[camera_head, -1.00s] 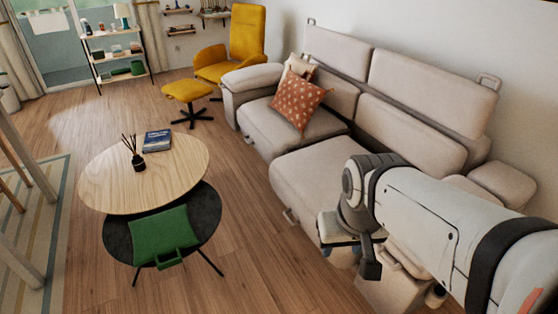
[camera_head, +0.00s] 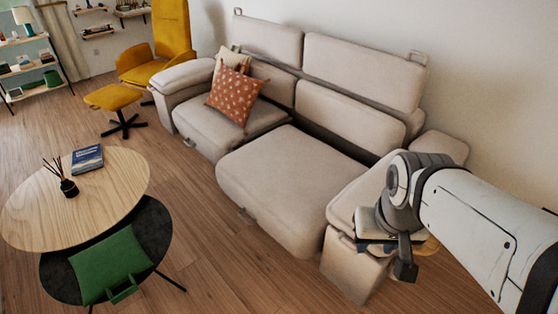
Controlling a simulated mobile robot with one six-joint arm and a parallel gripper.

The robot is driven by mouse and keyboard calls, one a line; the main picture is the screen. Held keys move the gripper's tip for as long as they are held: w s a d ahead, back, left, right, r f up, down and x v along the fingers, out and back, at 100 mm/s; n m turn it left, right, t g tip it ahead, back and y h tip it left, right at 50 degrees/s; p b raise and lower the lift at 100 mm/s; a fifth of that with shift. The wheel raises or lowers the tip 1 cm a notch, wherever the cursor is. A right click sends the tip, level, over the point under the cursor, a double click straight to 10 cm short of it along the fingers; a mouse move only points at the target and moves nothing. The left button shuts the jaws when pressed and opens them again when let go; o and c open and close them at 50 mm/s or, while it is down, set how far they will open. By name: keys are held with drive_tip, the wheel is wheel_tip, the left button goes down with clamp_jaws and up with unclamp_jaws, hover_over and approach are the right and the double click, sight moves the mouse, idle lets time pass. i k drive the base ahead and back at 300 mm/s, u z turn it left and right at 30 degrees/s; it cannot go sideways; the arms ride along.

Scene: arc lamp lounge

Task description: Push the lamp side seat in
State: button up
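The beige sofa has two seats. The right seat (camera_head: 290,180) juts farther forward than the left seat (camera_head: 220,125), and a dark gap shows behind it below the backrest. No arc lamp is in view, so I cannot tell which seat is the lamp side one. My gripper (camera_head: 400,258) is at the lower right, over the sofa's right armrest (camera_head: 345,212) in the picture. My wrist partly hides it; its fingers and any contact are unclear.
A patterned pillow (camera_head: 235,92) lies on the left seat. A yellow footstool (camera_head: 113,97) stands farther back. Bare floor (camera_head: 210,240) lies between table and sofa.

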sight(286, 179)
drive_tip(key=z, duration=0.95)
drive_tip(key=k, duration=1.35)
drive_tip(key=u, duration=1.25)
drive_tip(key=i, duration=1.7)
drive_tip(key=u, duration=0.05)
